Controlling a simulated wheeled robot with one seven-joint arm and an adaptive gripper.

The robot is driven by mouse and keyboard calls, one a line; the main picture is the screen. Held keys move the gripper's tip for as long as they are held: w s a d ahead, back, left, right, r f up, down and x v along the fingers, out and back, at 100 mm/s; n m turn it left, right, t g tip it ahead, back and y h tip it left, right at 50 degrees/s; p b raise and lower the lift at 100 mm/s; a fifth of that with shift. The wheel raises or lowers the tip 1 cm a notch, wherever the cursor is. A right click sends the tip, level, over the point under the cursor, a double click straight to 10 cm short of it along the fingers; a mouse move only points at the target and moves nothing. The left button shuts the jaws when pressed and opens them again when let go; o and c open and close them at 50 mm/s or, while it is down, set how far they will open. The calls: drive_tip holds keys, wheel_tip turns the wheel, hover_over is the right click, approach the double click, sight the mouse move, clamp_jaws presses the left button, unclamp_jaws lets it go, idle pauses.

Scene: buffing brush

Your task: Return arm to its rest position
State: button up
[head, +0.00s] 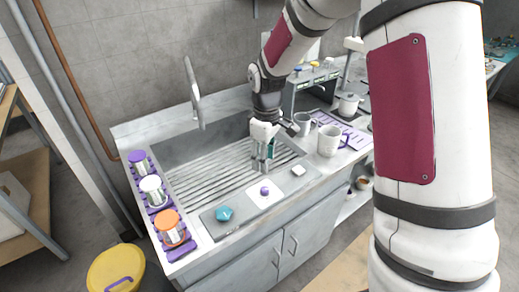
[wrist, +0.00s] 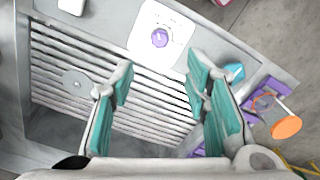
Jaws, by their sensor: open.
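My gripper (head: 262,163) hangs over the ribbed sink basin (head: 200,182) in the head view, its fingers pointing down. In the wrist view my gripper (wrist: 160,85) shows two teal-padded fingers spread apart with nothing between them. My arm reaches from the right side of the head view across to the sink. A purple knob on a white plate (head: 264,191) lies on the front counter edge; the purple knob (wrist: 160,38) also shows beyond the fingertips in the wrist view. A teal object (head: 224,213) lies to its left, and a small white block (head: 299,170) to its right.
A purple rack (head: 177,253) at the left holds jars with purple, white and orange lids. The faucet (head: 194,92) stands behind the basin. White mugs (head: 329,140) stand right of the gripper, near a small shelf (head: 305,88). A yellow bucket (head: 116,268) is on the floor.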

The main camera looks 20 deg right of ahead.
drive_tip(key=s+r+m+t, duration=0.1)
drive_tip(key=s+r+m, duration=0.1)
drive_tip(key=s+r, duration=0.45)
drive_tip(key=s+r+m+t, duration=0.2)
drive_tip(key=s+r, duration=0.1)
drive_tip(key=r, duration=0.7)
drive_tip(key=s+r+m+t, duration=0.1)
drive_tip(key=s+r+m, duration=0.1)
drive_tip(key=s, duration=0.5)
drive_tip(key=s+r+m+t, duration=0.1)
drive_tip(key=s+r+m, duration=0.1)
drive_tip(key=s, duration=0.6)
drive_tip(key=shift+s+r+m+t, duration=0.2)
drive_tip(key=shift+r+m+t, duration=0.15)
drive_tip(key=shift+r, duration=0.55)
